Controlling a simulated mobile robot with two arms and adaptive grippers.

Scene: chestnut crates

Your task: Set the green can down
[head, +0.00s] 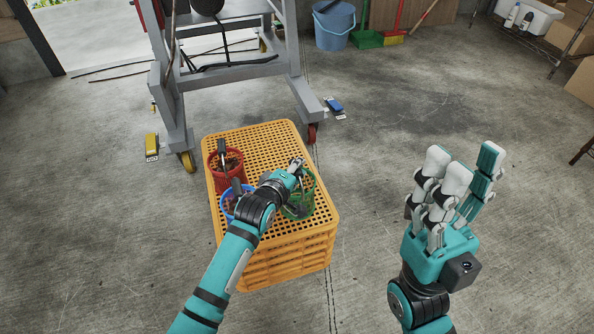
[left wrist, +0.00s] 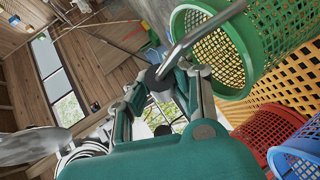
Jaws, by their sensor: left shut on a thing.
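The green can (head: 307,206), a mesh basket, is at the right side of the top orange crate (head: 262,150). A metal rod with a dark end crosses in front of the fingers. I cannot tell whether the can's bottom touches the crate. My right gripper (head: 463,170) is open and empty over the floor at the right.
A red can (head: 214,172) and a blue can (head: 228,204), each with a dark-handled tool, stand left of the green can on the crate. A grey metal frame (head: 173,110) on casters stands behind. A blue bucket (head: 334,28) is farther back. Open floor lies right.

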